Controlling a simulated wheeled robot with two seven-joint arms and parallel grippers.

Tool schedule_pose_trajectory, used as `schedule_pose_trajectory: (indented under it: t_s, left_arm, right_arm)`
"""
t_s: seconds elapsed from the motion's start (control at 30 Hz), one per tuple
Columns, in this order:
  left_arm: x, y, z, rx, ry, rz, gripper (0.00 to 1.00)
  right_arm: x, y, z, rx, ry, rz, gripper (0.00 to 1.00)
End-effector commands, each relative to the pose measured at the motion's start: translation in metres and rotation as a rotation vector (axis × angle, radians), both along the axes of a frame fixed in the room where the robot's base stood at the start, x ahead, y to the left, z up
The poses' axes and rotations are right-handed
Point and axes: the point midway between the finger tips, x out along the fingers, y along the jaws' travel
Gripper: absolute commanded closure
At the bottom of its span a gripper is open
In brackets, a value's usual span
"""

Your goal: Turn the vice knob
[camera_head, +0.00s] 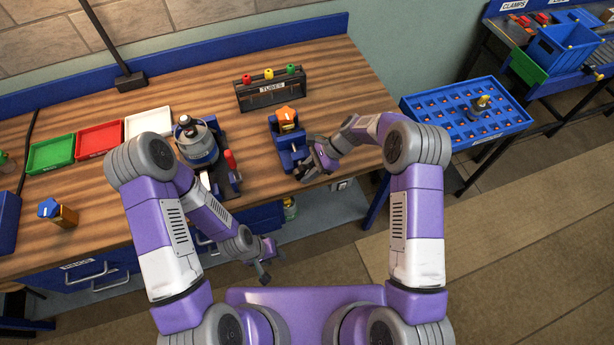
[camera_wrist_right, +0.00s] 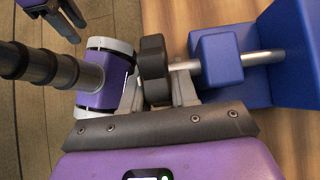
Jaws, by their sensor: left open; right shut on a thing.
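The blue vice (camera_head: 290,145) stands near the front edge of the wooden bench, with an orange-topped part (camera_head: 286,117) at its jaws. In the right wrist view, the vice's blue body (camera_wrist_right: 285,60) is at the right, and a steel screw (camera_wrist_right: 262,58) runs from it to a dark lobed knob (camera_wrist_right: 153,65). My right gripper (camera_head: 305,172) is at the front of the vice, shut on the knob; its fingers (camera_wrist_right: 160,95) partly hide it in the wrist view. My left gripper (camera_head: 265,265) is open and empty, low in front of the bench.
A blue fixture with a grey-and-blue cylinder (camera_head: 197,145) stands left of the vice. Green (camera_head: 50,154), red (camera_head: 98,139) and white trays (camera_head: 148,122) lie at the left.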

Motion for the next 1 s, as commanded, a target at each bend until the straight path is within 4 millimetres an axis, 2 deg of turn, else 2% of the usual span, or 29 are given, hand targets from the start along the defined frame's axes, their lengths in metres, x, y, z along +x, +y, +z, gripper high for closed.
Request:
schedule_pose_trajectory:
  t_s: [0.03,0.5,0.7,1.0]
  left_arm:
    - [0.0,0.0,-0.011,0.0,0.0,0.0,0.57]
    - [0.0,0.0,-0.062,0.0,0.0,0.0,0.57]
    - [0.0,0.0,-0.077,0.0,0.0,0.0,0.57]
    - [0.0,0.0,-0.087,0.0,0.0,0.0,0.57]
  right_arm:
    - [0.002,-0.002,-0.005,0.045,0.011,-0.008,1.0]
    - [0.001,0.002,-0.008,0.443,0.14,-0.005,1.0]
    - [0.0,0.004,-0.007,0.561,0.178,-0.002,1.0]
    - [-0.001,0.005,-0.005,0.653,0.21,-0.002,1.0]
